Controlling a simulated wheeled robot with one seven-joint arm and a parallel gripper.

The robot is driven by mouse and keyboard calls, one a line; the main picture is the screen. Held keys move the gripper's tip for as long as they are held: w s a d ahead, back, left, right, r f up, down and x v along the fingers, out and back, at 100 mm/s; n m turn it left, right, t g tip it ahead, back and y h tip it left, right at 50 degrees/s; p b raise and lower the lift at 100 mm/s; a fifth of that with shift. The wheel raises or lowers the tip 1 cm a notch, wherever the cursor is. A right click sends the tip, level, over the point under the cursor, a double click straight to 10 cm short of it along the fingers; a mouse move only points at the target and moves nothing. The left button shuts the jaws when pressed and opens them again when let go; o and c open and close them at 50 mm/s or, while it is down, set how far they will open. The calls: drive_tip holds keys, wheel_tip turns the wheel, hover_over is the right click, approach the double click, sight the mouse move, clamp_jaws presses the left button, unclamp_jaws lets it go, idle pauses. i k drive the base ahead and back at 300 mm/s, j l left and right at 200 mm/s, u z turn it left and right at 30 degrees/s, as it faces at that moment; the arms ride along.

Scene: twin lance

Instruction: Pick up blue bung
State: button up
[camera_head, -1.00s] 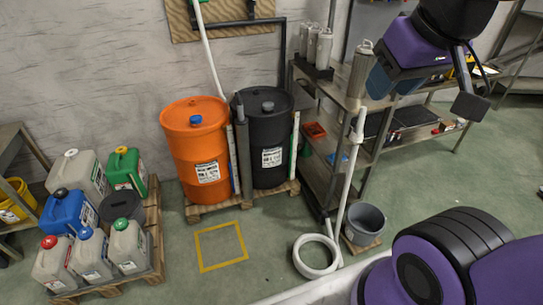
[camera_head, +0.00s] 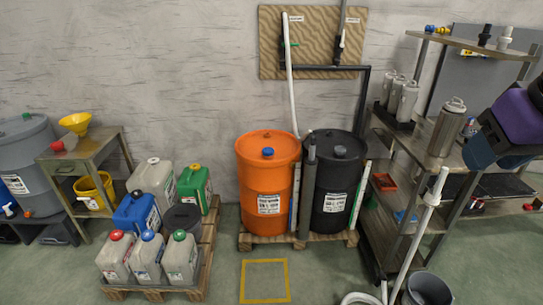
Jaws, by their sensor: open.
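A blue bung (camera_head: 268,152) sits on the top of the orange drum (camera_head: 268,185), which stands on a low wooden pallet left of a black drum (camera_head: 332,180). The bung looks seated in the lid and nothing covers it. Part of my purple arm shows at the right edge, over the shelving and well to the right of the orange drum. The fingers of my gripper are not visible.
Jerrycans with coloured caps stand on a pallet (camera_head: 119,294) at left. A pale pole (camera_head: 418,235) leans before the right shelving (camera_head: 465,45). A grey bucket (camera_head: 428,290) stands at lower right. The floor around the yellow square (camera_head: 264,262) is clear.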

sight(267, 152)
drive_tip(key=i+l+u, duration=0.2)
drive_tip(key=i+u, duration=0.2)
drive_tip(key=i, duration=0.35)
drive_tip(key=i+l+u, duration=0.35)
drive_tip(key=i, duration=0.4)
drive_tip(key=i+l+u, duration=0.4)
drive_tip(key=i+l, duration=0.25)
